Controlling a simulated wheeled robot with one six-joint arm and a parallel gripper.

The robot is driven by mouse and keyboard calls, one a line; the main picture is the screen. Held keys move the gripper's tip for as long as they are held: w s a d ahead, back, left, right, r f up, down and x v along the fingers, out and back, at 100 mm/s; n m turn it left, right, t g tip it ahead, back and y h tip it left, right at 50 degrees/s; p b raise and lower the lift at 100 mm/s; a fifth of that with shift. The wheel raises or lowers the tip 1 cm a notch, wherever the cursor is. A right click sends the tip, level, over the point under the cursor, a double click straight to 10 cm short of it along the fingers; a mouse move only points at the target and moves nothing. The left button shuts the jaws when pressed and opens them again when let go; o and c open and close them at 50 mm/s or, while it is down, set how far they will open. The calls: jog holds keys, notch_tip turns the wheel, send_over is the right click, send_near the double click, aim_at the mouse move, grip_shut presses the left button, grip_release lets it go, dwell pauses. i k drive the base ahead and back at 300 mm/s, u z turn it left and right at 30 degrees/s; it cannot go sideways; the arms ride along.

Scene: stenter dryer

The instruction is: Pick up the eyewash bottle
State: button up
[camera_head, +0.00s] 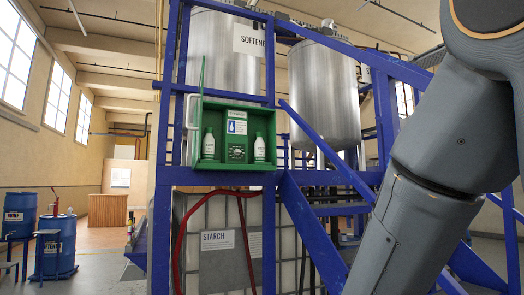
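Two eyewash bottles, white with green caps, stand upright in a green wall box (236,167) near the middle of the head view. The left eyewash bottle (209,146) is by the box's left side, and the right eyewash bottle (260,148) by its right side. A dark round dial or sign sits between them, with a blue-and-white eyewash sign above. The box's clear or green-edged cover appears swung open at the left. My arm fills the right side of the view, well in front of the box. My gripper is out of view.
Blue steel posts (163,230) and stair rails (318,235) frame the box on both sides. Below it is a white tank (213,213) marked STARCH with a red hose (180,245). Steel tanks (324,92) stand behind. Blue drums (56,248) stand at the left.

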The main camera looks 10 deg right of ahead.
aim_at(260, 144)
jog(key=i, duration=2.1)
jog(key=u, duration=0.4)
